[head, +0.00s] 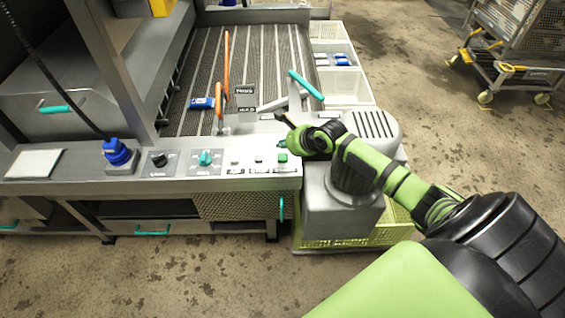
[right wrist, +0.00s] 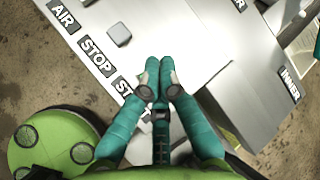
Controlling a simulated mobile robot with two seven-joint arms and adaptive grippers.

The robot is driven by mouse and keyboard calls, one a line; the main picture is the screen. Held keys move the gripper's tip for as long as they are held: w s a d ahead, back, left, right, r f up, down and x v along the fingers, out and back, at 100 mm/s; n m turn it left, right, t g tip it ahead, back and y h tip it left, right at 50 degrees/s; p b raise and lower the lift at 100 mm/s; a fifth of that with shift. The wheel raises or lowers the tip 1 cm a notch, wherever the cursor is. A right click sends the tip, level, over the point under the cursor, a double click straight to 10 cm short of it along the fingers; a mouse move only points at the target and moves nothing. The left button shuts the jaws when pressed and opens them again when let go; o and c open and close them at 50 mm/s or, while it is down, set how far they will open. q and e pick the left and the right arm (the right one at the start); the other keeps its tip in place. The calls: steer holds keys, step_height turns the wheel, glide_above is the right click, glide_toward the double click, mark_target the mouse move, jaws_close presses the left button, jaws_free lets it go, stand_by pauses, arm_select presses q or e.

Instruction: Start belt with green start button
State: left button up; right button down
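The green start button (head: 282,157) is the rightmost button on the grey control panel (head: 215,184) in the head view. My right gripper (head: 282,143) is just above and behind it, with its arm coming in from the right. In the right wrist view its two teal fingers (right wrist: 161,72) are together at the tips with nothing seen between them. I cannot tell whether the fingertips touch anything. My left gripper is not in view.
The grey stop button (right wrist: 118,34) is beside the fingers. The panel also holds a teal knob (head: 206,158), a black knob (head: 159,159) and a blue device (head: 117,152). Behind is the ribbed belt (head: 265,55) with an orange lever (head: 226,68). A wheeled cart (head: 510,68) stands far right.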

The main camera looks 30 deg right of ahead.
mark_target(284, 158)
step_height(284, 158, down, 3)
steer(key=shift+r, duration=0.2)
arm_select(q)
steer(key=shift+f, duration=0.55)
arm_select(e)
steer(key=shift+f, duration=0.15)
stand_by(0.7)
steer(key=shift+f, duration=0.25)
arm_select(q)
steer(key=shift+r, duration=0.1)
